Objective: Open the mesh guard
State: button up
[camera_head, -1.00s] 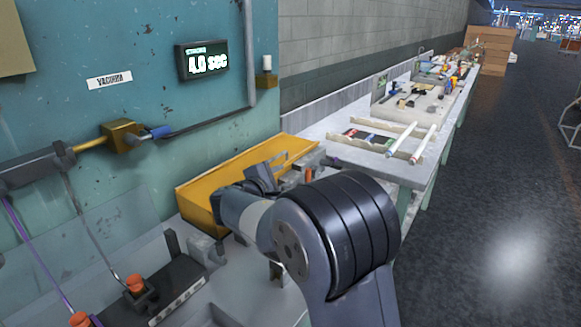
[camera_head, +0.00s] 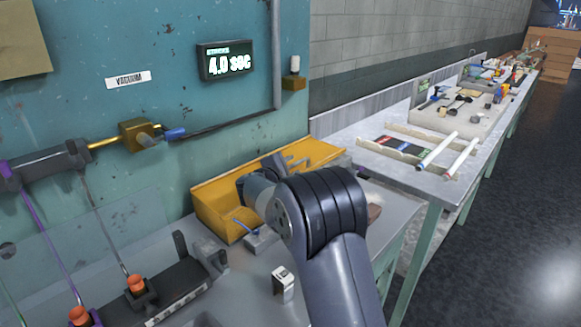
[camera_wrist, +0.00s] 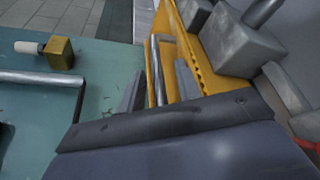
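The yellow guard (camera_head: 216,200) stands on the bench against the teal wall, partly hidden behind my arm. Its perforated yellow edge (camera_wrist: 191,45) and a slim metal bar handle (camera_wrist: 156,70) show in the wrist view. My gripper (camera_wrist: 159,86) is at the guard, its two grey fingers apart with the bar between them. A gap shows beside the bar, and I cannot tell whether either finger touches it. In the head view my wrist covers the fingers and the middle of the guard.
Grey metal blocks (camera_wrist: 238,43) lie close beside the guard in the wrist view. A dark fixture with orange caps (camera_head: 136,284) stands at lower left behind a clear panel. A long side bench (camera_head: 405,172) holds tubes and tools. The floor at right is clear.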

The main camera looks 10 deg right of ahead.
jog(key=shift+c, duration=0.5)
grip_shut()
jog(key=shift+r, duration=0.15)
